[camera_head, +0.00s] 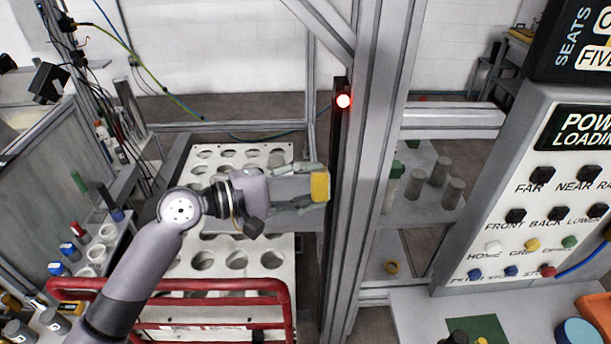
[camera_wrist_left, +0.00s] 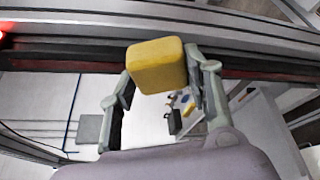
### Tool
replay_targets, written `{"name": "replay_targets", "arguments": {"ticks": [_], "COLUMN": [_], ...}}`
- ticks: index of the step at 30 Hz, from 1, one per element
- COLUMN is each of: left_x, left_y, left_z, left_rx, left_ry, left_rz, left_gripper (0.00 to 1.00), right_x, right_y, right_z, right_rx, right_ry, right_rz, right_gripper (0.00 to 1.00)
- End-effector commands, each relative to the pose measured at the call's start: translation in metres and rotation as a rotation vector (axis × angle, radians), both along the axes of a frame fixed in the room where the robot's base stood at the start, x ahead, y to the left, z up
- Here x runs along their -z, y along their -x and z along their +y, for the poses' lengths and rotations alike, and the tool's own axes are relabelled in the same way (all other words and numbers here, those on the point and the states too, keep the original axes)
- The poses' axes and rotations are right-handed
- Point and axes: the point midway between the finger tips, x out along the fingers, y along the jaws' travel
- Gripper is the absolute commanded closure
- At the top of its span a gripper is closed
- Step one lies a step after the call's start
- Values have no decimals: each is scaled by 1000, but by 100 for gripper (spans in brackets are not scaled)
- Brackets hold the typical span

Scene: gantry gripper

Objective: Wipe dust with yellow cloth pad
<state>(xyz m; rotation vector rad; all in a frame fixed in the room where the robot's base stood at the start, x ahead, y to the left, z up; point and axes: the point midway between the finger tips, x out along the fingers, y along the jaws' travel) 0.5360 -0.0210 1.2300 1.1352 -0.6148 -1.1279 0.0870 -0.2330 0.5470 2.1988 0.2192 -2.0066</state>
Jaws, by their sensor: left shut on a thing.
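The yellow cloth pad (camera_head: 320,186) is a small block at the tips of my left gripper (camera_head: 312,187). It also shows large in the left wrist view (camera_wrist_left: 157,66), between the two fingers of my left gripper (camera_wrist_left: 160,75). The gripper is shut on the pad. In the head view the pad is beside the dark vertical strip (camera_head: 335,215) on the grey metal post (camera_head: 372,130). Whether the pad touches the strip I cannot tell. No dust can be made out in either view. My right gripper is not in view.
A red lamp (camera_head: 343,101) glows high on the strip. A white tray with round holes (camera_head: 217,243) lies under my arm, with a red tubular rail (camera_head: 180,284) in front. A control panel (camera_head: 545,200) with buttons stands at right. Grey cylinders (camera_head: 452,193) stand behind the post.

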Motion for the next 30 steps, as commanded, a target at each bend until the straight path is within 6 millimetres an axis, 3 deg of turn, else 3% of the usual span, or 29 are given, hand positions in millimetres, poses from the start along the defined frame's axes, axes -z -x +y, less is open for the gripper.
{"name": "replay_targets", "arguments": {"ticks": [10,30], "left_x": [28,27], "left_y": [2,-39], "left_z": [0,3], "left_rx": [6,3], "left_ry": [1,0], "left_rz": [6,3], "left_gripper": [78,78], "right_x": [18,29], "right_y": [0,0], "right_z": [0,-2], "right_rx": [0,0], "right_ry": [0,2], "right_rz": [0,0], "right_gripper": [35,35]}}
